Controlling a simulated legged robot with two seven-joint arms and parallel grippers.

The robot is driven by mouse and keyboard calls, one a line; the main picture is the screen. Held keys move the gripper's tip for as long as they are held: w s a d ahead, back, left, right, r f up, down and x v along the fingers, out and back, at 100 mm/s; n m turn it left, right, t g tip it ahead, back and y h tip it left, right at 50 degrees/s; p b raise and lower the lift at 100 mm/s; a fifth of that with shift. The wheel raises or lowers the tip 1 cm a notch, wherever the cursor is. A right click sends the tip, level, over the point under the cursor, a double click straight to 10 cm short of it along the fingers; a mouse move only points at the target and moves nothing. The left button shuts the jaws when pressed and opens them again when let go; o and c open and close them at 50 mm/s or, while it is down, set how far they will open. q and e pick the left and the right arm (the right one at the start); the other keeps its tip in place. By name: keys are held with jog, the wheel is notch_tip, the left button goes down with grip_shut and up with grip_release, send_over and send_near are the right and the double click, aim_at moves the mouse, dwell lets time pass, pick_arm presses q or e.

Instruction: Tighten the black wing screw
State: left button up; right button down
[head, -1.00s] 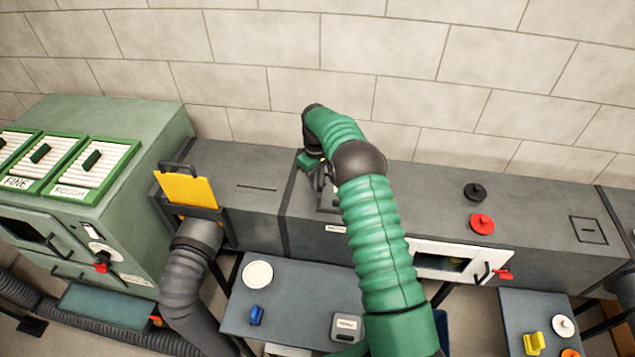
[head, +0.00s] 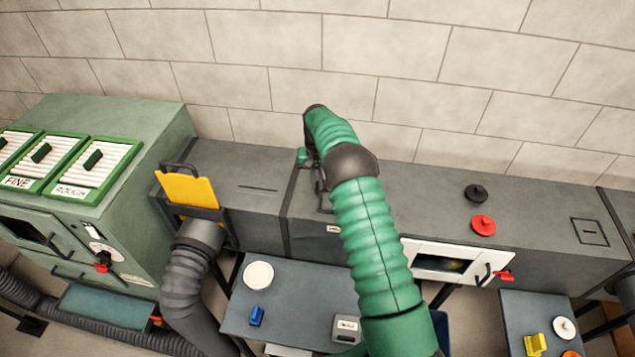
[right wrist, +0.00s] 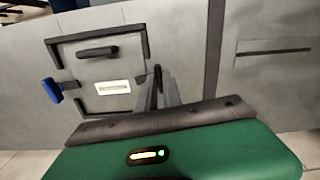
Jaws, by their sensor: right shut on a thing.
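My right gripper (head: 318,182) is over the top of the grey duct, at the hatch, with my green arm covering part of the spot in the head view. In the right wrist view, my right gripper (right wrist: 165,92) is shut at the hatch's right edge. A dark upright piece, which looks like the black wing screw (right wrist: 157,76), shows between the fingers, mostly hidden by them. The hatch panel (right wrist: 80,76) lies flat in its dark frame, with a black handle and a white label. A blue wing screw (right wrist: 52,90) is at its opposite edge. My left gripper is not in view.
A yellow plate (head: 187,190) stands up from the duct at left. Black (head: 475,193) and red (head: 482,225) knobs and a white door (head: 421,247) are at right. A table (head: 290,290) below holds a white disc (head: 258,274), a blue piece (head: 257,316) and a grey box (head: 346,329).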

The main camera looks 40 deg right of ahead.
jog(key=shift+w+d+r+m, duration=0.1)
jog(key=shift+w+r+m, duration=0.15)
jog(key=shift+m, duration=0.15)
jog(key=c, duration=1.5)
grip_release()
jog(key=shift+f, duration=0.1)
jog(key=shift+c, duration=0.2)
jog(key=shift+o, duration=0.2)
jog(key=shift+f, duration=0.15)
jog(key=shift+s, duration=0.1)
